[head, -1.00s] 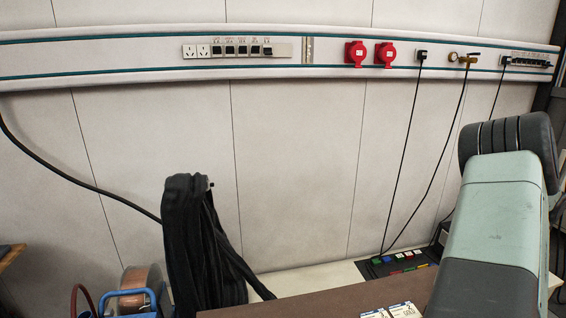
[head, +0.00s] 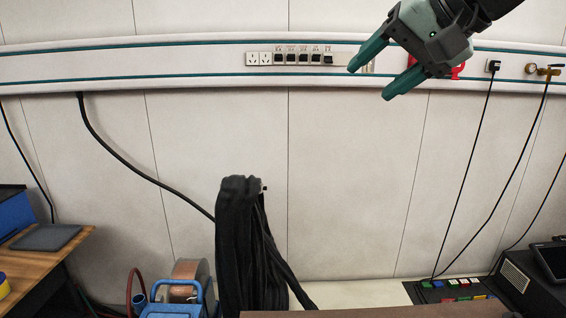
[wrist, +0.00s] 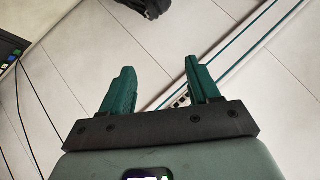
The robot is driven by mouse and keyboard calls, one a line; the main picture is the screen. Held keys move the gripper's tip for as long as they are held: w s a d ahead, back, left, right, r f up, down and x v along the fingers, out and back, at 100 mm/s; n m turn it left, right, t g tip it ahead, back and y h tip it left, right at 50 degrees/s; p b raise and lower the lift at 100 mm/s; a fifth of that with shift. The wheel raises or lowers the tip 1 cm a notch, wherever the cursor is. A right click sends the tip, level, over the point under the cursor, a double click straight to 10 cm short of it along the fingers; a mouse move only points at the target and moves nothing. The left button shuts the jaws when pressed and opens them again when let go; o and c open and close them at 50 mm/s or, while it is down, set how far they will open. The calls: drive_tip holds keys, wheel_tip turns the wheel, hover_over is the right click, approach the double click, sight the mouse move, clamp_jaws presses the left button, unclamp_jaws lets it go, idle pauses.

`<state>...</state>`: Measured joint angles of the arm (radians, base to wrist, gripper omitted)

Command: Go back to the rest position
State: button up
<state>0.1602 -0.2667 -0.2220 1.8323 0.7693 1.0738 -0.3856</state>
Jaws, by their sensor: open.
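My gripper (head: 370,76) is at the upper right of the head view, raised in front of the wall rail, with its two green fingers pointing down and left. The fingers are apart and nothing is between them. In the wrist view my gripper (wrist: 157,80) also shows open and empty, with the pale wall and part of the rail beyond it. It touches nothing that I can see.
The wall rail (head: 180,67) carries sockets, switches and a red socket (head: 458,70) partly hidden by my gripper. Black cables (head: 250,245) hang at the centre. A blue wire-spool unit (head: 180,300) and a wooden table (head: 60,258) stand left. A control panel (head: 455,290) is right.

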drive_tip(key=s+a+r+n+y, duration=0.2)
drive_tip(key=s+a+n, duration=0.3)
drive_tip(key=s+a, duration=0.65)
drive_tip(key=s+d+f+m+g+h, duration=0.1)
drive_tip(key=s+d+f+h, duration=0.2)
drive_tip(key=f, duration=0.7)
drive_tip(key=s+d+f+m+g+h, duration=0.1)
drive_tip(key=s+d+f+g+h, duration=0.1)
drive_tip(key=f, duration=0.8)
drive_tip(key=s+d+h, duration=0.1)
drive_tip(key=d+h, duration=0.1)
drive_tip(key=d, duration=0.1)
drive_tip(key=shift+s+f+h, duration=0.15)
drive_tip(key=shift+f+h, duration=0.1)
drive_tip(key=shift+h, duration=0.05)
drive_tip(key=shift+o, duration=0.5)
